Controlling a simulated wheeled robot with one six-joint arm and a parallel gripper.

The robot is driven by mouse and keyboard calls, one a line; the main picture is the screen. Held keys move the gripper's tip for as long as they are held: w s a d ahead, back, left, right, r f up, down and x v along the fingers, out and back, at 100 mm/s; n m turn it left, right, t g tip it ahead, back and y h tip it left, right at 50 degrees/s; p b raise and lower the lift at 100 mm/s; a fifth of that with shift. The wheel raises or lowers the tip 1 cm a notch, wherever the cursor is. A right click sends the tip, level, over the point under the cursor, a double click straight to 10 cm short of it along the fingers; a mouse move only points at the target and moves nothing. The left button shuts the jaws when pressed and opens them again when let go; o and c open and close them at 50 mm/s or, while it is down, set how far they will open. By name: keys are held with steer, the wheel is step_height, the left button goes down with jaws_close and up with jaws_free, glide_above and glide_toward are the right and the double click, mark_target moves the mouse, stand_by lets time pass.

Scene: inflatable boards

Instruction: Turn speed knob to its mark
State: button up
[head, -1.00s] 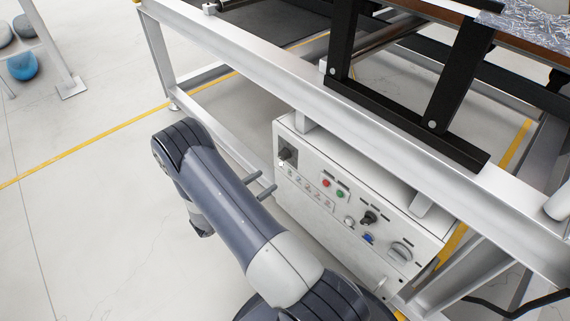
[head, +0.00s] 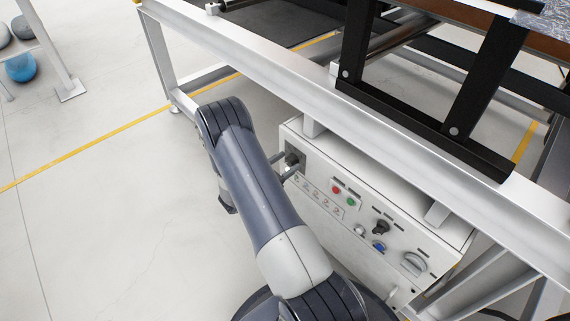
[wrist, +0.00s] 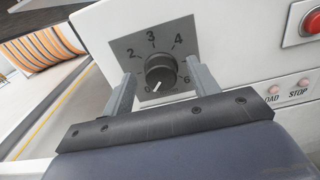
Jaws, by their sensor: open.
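The speed knob (wrist: 160,72) is a round black ribbed knob on a grey dial plate (wrist: 181,35) in the wrist view. Its white pointer line is at lower left, towards the 0. I can read 2, 3, 4 and 6 around it; other parts of the scale are hidden by the fingers. My gripper (wrist: 160,73) is open, with one finger on each side of the knob and a visible gap to each. In the head view the knob (head: 293,158) is at the panel's upper left, with my gripper (head: 287,172) right in front of it.
The white control box (head: 345,235) also carries a red button (head: 336,189), a green button (head: 351,201), a black selector (head: 381,227) and a grey rotary switch (head: 414,263). A white frame beam (head: 300,98) runs above the box. Open floor lies at left.

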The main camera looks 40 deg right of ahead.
steer(key=c, duration=1)
steer(key=shift+b, duration=0.3)
steer(key=m+b, duration=0.4)
steer(key=shift+s+f+m, duration=0.1)
steer(key=shift+f+m, duration=0.2)
steer(key=shift+m, duration=0.1)
steer(key=m+b, duration=0.5)
steer(key=b, duration=0.1)
steer(key=shift+s+f, duration=0.1)
steer(key=m+b, duration=0.3)
steer(key=m, duration=0.1)
steer(key=shift+m, duration=1.9)
